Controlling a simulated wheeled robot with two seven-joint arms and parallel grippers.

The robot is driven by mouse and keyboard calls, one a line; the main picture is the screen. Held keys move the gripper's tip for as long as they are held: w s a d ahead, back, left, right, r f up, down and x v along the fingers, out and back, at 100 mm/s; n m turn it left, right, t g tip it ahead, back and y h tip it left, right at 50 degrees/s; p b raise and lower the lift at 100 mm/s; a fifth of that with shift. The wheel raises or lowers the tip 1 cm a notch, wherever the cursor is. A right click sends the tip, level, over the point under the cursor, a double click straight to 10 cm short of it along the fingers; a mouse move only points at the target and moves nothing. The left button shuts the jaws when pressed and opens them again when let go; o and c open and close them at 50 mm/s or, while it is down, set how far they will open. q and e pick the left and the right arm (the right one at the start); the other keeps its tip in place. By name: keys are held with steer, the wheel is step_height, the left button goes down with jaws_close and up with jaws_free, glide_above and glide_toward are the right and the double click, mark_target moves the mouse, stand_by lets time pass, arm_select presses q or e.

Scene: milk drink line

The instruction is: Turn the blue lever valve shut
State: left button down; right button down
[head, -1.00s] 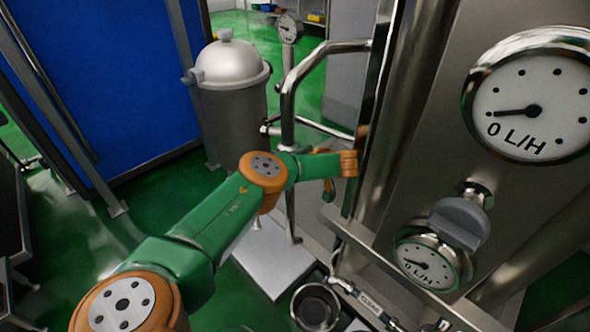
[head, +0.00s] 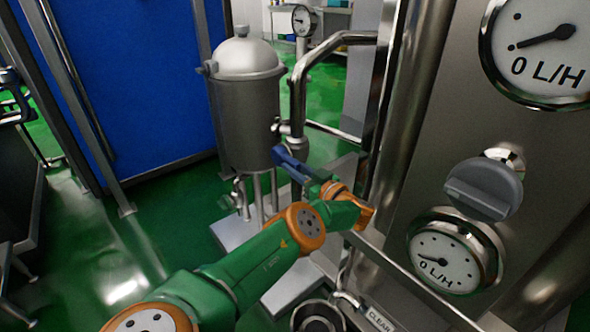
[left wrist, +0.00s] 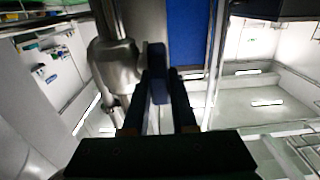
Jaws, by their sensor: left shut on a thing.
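The blue lever (head: 287,160) is on the steel pipe beside the steel tank, left of the gauge panel. It points down and right toward my arm. My left gripper (head: 312,178) is shut on the lever near its free end. In the left wrist view, the blue lever (left wrist: 159,62) stands between the two dark fingers of my left gripper (left wrist: 160,88). The fingers partly cover it. The valve body behind the lever is hard to make out. My right gripper is in neither view.
A steel tank (head: 245,105) stands behind the pipe (head: 299,90). A steel panel with two gauges (head: 542,45) and a grey knob (head: 485,188) is close on the right. A blue wall panel (head: 125,80) is at the left. Green floor between is open.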

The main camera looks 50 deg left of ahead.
arm_select(q)
steer(key=shift+f, duration=0.1)
stand_by(0.3)
steer(key=c, duration=1)
jaws_free()
